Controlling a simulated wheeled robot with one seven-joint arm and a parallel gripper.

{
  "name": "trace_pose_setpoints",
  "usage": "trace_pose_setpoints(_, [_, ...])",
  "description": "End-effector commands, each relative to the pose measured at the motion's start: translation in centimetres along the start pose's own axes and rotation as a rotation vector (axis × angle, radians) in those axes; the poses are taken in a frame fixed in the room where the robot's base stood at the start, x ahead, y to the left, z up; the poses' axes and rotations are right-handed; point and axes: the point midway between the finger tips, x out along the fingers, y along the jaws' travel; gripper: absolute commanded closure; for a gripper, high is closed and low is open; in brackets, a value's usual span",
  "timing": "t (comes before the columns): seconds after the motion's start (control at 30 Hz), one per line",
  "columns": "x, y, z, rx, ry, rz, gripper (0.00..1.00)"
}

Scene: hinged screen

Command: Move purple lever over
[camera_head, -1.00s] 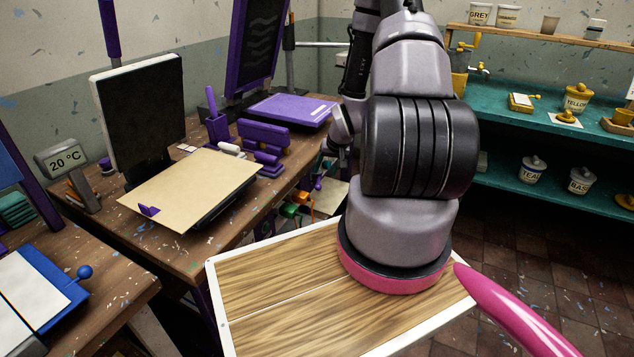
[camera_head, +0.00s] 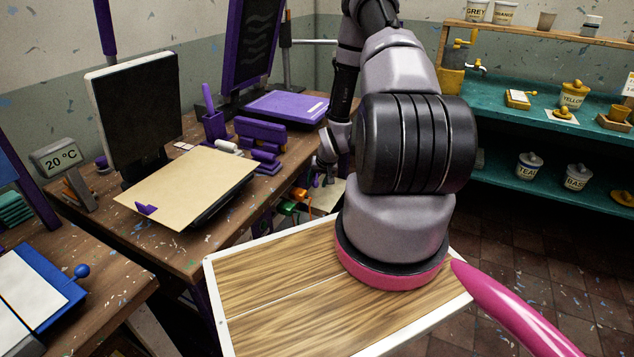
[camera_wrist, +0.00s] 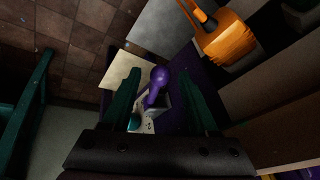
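The purple lever (camera_wrist: 158,82) has a round knob and a short shaft, and stands on a light plate in the wrist view. It lies between the two dark teal fingers of my gripper (camera_wrist: 160,66). The fingers are spread apart, with visible gaps on both sides of the lever. In the head view my gripper (camera_head: 322,172) is small and partly hidden at the right edge of the workbench, with a bit of purple near it. Whether it touches the lever cannot be told there.
Green (camera_head: 286,208) and orange (camera_head: 299,193) knobs sit along the bench's side. The workbench (camera_head: 185,255) holds a hinged screen frame with a tan board (camera_head: 190,185), and purple parts.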

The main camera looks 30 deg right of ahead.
Motion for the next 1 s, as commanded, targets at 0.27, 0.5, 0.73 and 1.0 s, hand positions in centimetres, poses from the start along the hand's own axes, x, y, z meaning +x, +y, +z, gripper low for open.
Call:
trace_pose_setpoints(0.27, [-0.03, 0.0, 0.01, 0.0, 0.0, 0.0, 1.0])
trace_pose_setpoints(0.5, [-0.04, 0.01, 0.01, 0.0, 0.0, 0.0, 1.0])
trace_pose_setpoints(0.73, [-0.04, 0.0, 0.02, 0.0, 0.0, 0.0, 1.0])
trace_pose_setpoints(1.0, [-0.04, 0.0, 0.02, 0.0, 0.0, 0.0, 1.0])
